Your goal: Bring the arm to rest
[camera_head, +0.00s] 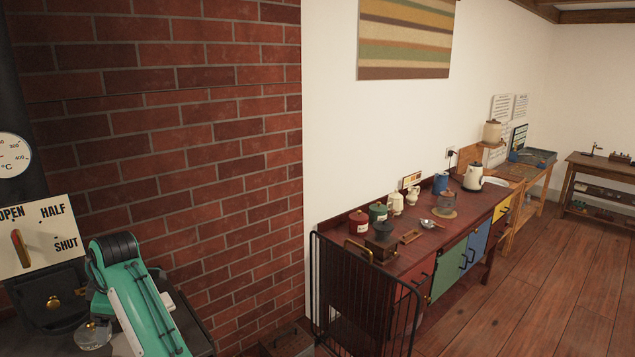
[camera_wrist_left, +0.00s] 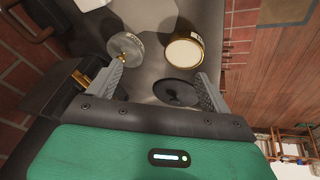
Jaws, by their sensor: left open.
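My left arm (camera_head: 140,300) shows as a teal link at the lower left of the head view, over a dark surface beside the stove; its gripper cannot be made out there. In the left wrist view my left gripper (camera_wrist_left: 162,72) is open, its two grey fingers apart, with nothing clasped between them. A round clear-grey lidded piece (camera_wrist_left: 125,46) is by the left fingertip. My right gripper is not in view.
A plate marked open, half and shut (camera_head: 40,235) with a lever is on the dark stove, below a dial (camera_head: 12,155). A brick wall (camera_head: 180,120) rises behind my arm. A cabinet with jars (camera_head: 410,250) stands right, behind a black guard (camera_head: 365,310); wooden floor lies beyond.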

